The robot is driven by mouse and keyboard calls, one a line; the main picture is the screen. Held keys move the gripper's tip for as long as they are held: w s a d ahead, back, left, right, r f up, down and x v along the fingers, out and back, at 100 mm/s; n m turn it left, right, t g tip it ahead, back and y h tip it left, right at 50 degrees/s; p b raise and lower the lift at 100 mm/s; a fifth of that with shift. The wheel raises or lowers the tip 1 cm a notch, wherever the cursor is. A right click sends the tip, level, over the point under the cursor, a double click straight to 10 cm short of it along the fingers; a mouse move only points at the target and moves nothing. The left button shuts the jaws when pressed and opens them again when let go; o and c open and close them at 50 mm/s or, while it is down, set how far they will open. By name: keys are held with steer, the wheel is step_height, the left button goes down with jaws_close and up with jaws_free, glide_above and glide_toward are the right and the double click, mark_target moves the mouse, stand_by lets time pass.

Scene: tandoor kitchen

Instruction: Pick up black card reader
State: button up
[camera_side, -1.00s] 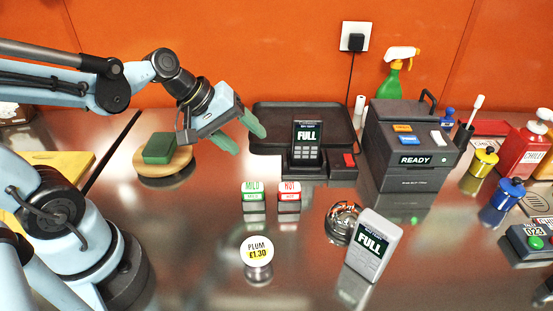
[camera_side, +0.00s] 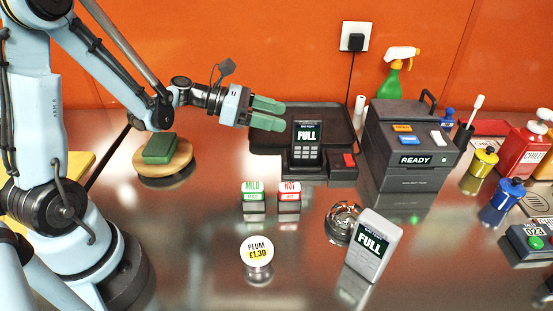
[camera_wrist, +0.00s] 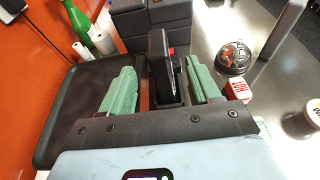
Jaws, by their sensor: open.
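The black card reader (camera_side: 307,146) stands upright in a dark base (camera_side: 327,171), its screen reading FULL and its keypad below. My gripper (camera_side: 282,114) is open, with two green fingers just left of the reader's top, apart from it in the side view. In the wrist view the reader (camera_wrist: 160,62) is seen edge-on, ahead of and between the fingers of my gripper (camera_wrist: 162,88). A white card reader (camera_side: 372,246), also reading FULL, stands at the front right.
A dark tray (camera_side: 268,147) lies behind the reader. A dark READY box (camera_side: 411,135) stands to the right. MILD (camera_side: 253,190) and HOT (camera_side: 289,190) blocks, a PLUM sign (camera_side: 257,251) and a metal bell (camera_side: 342,222) stand in front.

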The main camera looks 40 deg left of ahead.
mark_target(307, 123)
steer(key=x, duration=0.8)
steer(key=shift+w, duration=0.1)
steer(key=shift+c, duration=0.4)
jaws_close()
